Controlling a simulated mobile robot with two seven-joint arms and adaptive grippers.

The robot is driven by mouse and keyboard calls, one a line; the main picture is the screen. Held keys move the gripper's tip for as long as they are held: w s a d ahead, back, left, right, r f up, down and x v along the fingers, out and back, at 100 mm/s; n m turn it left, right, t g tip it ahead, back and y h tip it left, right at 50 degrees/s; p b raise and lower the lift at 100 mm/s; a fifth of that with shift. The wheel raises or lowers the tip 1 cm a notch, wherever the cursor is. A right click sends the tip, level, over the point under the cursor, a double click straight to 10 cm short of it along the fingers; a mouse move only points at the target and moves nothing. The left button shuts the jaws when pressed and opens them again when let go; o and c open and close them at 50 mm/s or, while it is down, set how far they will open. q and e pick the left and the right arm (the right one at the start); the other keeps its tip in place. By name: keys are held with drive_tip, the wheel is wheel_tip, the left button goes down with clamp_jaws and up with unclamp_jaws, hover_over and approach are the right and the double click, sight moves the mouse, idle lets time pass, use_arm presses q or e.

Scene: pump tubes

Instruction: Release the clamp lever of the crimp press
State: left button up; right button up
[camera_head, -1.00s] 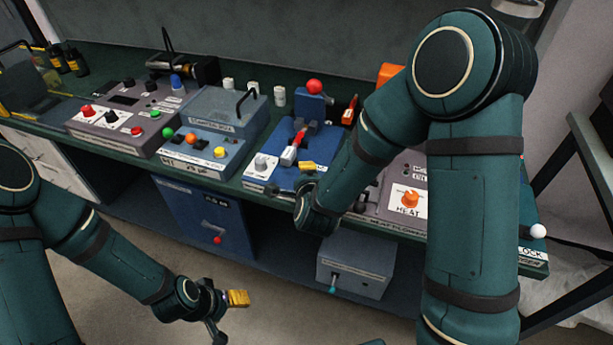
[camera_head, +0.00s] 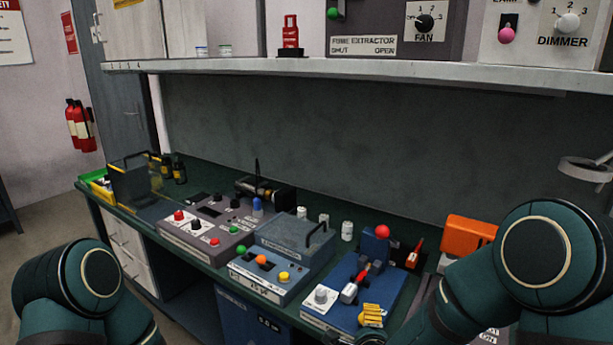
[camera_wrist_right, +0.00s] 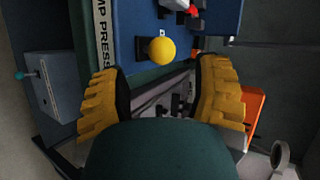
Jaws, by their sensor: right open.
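The blue crimp press (camera_head: 395,290) stands on the bench at the lower right of the head view. It has a white dial, a red ball on a rear post, and a red lever with a pale end (camera_head: 349,292) lying over its middle. A yellow ball (camera_wrist_right: 160,50) sits at the press's labelled edge in the right wrist view. I cannot tell which part is the clamp lever. My right gripper (camera_wrist_right: 162,98) is open and empty, its yellow fingers either side of the ball's line but short of it. In the head view its yellow fingertip (camera_head: 373,312) shows at the press's front. My left gripper is out of view.
A blue-grey box with coloured buttons (camera_head: 285,265) stands left of the press, and a grey panel (camera_head: 205,228) beyond it. An orange object (camera_head: 467,231) stands to the right. A grey box with a teal-tipped lever (camera_wrist_right: 50,85) is below the bench. A shelf crosses above.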

drive_tip(key=s+a+f+n+g+y, duration=0.2)
drive_tip(key=s+f+n+g, duration=0.3)
drive_tip(key=s+f+n, duration=0.4)
drive_tip(key=s+a+f+n+g+y, duration=0.2)
drive_tip(key=s+f+n+g, duration=0.3)
drive_tip(key=s+f+n, duration=0.4)
drive_tip(key=shift+s+f+g+y, duration=0.45)
drive_tip(key=shift+s+y, duration=0.2)
drive_tip(key=shift+y, duration=0.15)
